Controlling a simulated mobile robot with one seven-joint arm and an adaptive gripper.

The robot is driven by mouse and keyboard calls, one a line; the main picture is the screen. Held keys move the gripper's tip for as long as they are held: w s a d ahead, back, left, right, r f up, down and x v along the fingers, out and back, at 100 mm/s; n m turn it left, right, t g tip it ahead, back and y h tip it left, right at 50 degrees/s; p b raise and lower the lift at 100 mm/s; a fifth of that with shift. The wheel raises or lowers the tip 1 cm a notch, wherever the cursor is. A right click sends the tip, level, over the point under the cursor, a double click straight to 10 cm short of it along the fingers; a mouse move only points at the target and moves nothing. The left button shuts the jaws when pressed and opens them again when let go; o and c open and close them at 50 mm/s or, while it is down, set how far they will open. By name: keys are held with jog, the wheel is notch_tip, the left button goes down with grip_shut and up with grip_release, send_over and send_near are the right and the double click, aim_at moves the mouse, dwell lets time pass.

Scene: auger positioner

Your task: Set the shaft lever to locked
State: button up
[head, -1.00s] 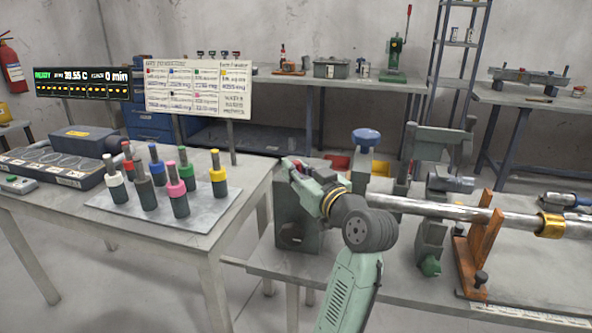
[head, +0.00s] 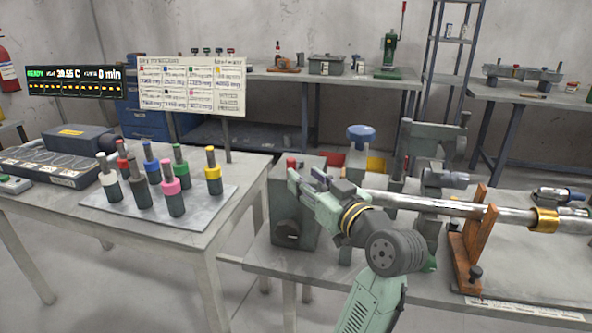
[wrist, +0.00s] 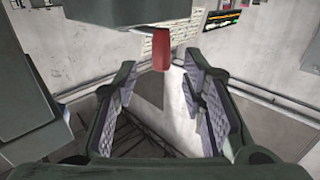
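A red handle (wrist: 160,52) on a short grey stem hangs from the top of the wrist view, ahead of and between my gripper's fingers (wrist: 159,72). It looks like the shaft lever's grip; no lock marking is readable. The fingers are spread apart with a gap on both sides of the red handle. In the head view my gripper (head: 305,178) is at the top of the grey housing (head: 292,222) at the bench's left end. A small red piece (head: 292,162) shows just behind the fingers. The lever's base is hidden by my gripper.
The long metal shaft (head: 430,205) runs right from behind my wrist over an orange stand (head: 472,235). A blue-topped knob (head: 361,133) and a grey upright (head: 432,140) stand behind.

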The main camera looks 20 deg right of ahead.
jog(key=s, duration=0.5)
jog(key=shift+s+d, duration=0.15)
jog(key=shift+d, duration=0.2)
